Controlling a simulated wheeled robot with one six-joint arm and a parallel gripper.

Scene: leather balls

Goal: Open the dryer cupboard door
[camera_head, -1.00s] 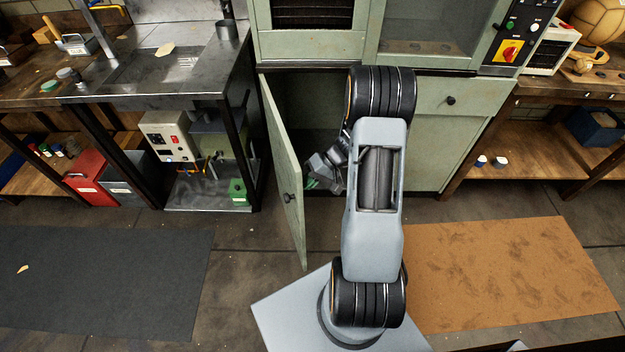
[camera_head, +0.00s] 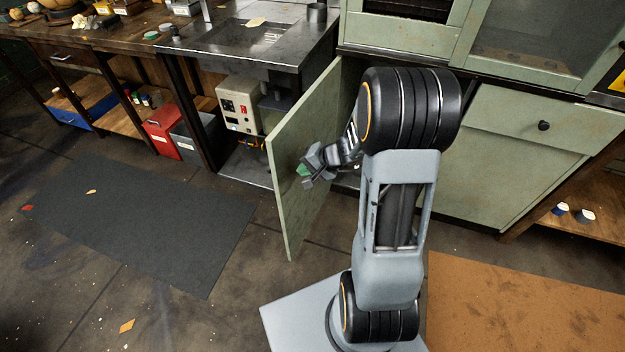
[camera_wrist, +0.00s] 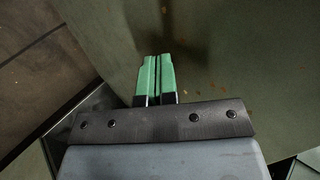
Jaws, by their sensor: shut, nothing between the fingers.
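The green dryer cupboard door (camera_head: 290,200) stands swung well out from the cupboard front (camera_head: 500,150), hinged at its left. My gripper (camera_head: 304,172) is at the inner face of the door, on the cupboard side. In the wrist view my green fingertips (camera_wrist: 155,75) are shut together with nothing between them, pointing at the green door surface (camera_wrist: 240,50). I cannot tell whether they touch it. The door's knob is on the outer face and hidden now. My arm covers much of the cupboard opening.
A metal bench (camera_head: 240,45) with a white control box (camera_head: 240,103) beneath stands left of the door. A dark mat (camera_head: 140,220) and a brown mat (camera_head: 500,305) lie on the floor. The floor left of the door is open.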

